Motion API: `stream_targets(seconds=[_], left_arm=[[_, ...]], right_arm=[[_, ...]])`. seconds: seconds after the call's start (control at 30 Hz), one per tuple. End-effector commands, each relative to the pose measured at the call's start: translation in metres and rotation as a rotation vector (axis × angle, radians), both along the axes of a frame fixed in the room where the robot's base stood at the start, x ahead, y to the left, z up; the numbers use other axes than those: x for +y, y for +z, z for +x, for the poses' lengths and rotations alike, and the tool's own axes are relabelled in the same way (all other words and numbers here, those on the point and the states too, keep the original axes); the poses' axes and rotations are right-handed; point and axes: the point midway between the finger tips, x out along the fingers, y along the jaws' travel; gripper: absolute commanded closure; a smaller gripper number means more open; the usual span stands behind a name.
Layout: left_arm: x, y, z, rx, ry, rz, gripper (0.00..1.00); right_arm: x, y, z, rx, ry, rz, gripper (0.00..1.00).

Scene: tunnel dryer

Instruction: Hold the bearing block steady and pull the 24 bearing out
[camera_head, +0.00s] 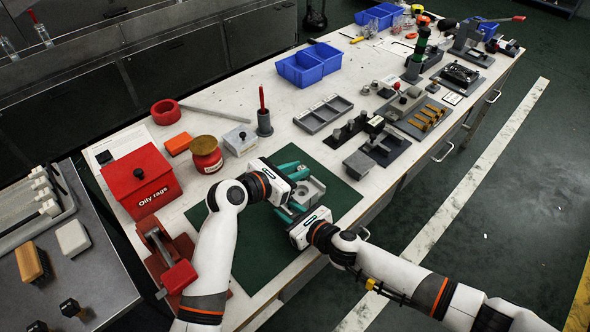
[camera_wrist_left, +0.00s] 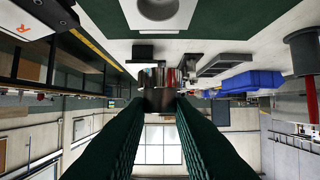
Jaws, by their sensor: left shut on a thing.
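The bearing block (camera_head: 317,188) is a light grey block with a round bore, on the green mat (camera_head: 345,197). In the left wrist view the block (camera_wrist_left: 188,16) shows at the top edge, partly cut off. My left gripper (camera_head: 295,172) is over the block's far left side. In its wrist view the fingers close on a shiny metal cylinder, which looks like the 24 bearing (camera_wrist_left: 158,95), apart from the block in the picture. My right gripper (camera_head: 292,211) is low at the block's near left side. Its teal fingertips overlap the block; whether they grip it is unclear.
A red oily rags box (camera_head: 140,182), a red jar (camera_head: 206,158) and a grey box (camera_head: 241,140) stand left of the mat. A small fixture (camera_head: 384,147) stands right. A grey tray (camera_head: 323,114) and blue bins (camera_head: 308,63) lie behind.

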Motion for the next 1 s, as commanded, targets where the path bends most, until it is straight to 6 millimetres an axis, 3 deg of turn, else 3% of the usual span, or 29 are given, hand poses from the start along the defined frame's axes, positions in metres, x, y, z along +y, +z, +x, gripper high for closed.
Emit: stream_targets(seconds=[0.23, 0.7, 1.0], left_arm=[[0.000, 0.001, 0.000, -0.001, 0.000, -0.001, 1.00], [0.000, 0.000, 0.000, -0.001, 0.000, -0.001, 1.00], [0.000, 0.000, 0.000, -0.001, 0.000, -0.001, 1.00]], right_arm=[[-0.011, 0.004, -0.009, -0.002, 0.000, -0.002, 0.67], [-0.071, 0.030, -0.071, 0.002, 0.000, -0.002, 0.67], [-0.081, 0.035, -0.081, 0.001, 0.000, 0.001, 0.67]])
